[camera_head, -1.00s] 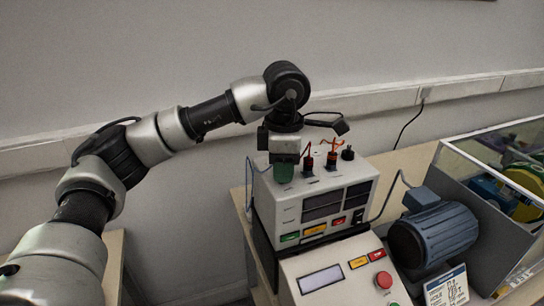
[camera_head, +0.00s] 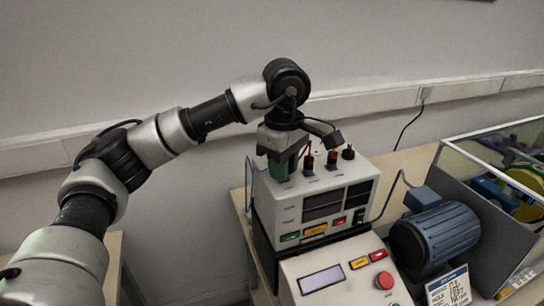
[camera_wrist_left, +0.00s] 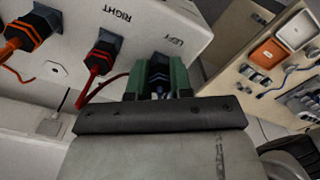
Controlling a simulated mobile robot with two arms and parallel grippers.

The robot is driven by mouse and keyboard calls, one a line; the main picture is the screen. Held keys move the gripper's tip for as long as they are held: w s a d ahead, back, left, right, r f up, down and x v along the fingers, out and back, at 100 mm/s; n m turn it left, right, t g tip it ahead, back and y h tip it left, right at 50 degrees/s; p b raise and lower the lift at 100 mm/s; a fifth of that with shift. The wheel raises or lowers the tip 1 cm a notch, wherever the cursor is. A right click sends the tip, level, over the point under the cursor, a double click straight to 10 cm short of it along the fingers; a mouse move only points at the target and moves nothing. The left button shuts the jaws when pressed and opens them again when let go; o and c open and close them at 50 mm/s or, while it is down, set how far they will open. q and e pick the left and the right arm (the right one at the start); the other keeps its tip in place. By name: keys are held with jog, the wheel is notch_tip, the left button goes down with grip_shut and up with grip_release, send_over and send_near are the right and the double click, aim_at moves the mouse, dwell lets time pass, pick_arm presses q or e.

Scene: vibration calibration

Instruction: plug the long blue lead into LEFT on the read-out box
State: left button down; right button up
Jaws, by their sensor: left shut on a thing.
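The white read-out box (camera_head: 313,195) stands below my left gripper (camera_head: 283,170), whose green fingers reach its top at the left end. In the left wrist view the left gripper (camera_wrist_left: 157,80) is shut on a dark blue plug (camera_wrist_left: 158,70), the end of the long blue lead. The plug is upright at the socket beside the LEFT label (camera_wrist_left: 173,42). The fingers hide its lower part, so I cannot tell how deep it sits. The thin blue lead (camera_head: 249,178) hangs at the box's left side. The right gripper is out of view.
A red-banded plug (camera_wrist_left: 103,52) by the RIGHT label and an orange-banded plug (camera_wrist_left: 28,33) stand close by on the box top. A control panel (camera_head: 335,272) with a red button is in front.

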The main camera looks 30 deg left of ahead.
pick_arm(q)
jog(key=c, duration=0.9)
grip_release()
jog(key=shift+c, duration=0.2)
jog(key=shift+r, duration=0.15)
jog(key=shift+r+p, duration=1.7)
jog(key=shift+r, duration=0.7)
notch_tip(320, 180, up, 11)
jog(key=shift+p, duration=0.45)
jog(key=shift+f, duration=0.2)
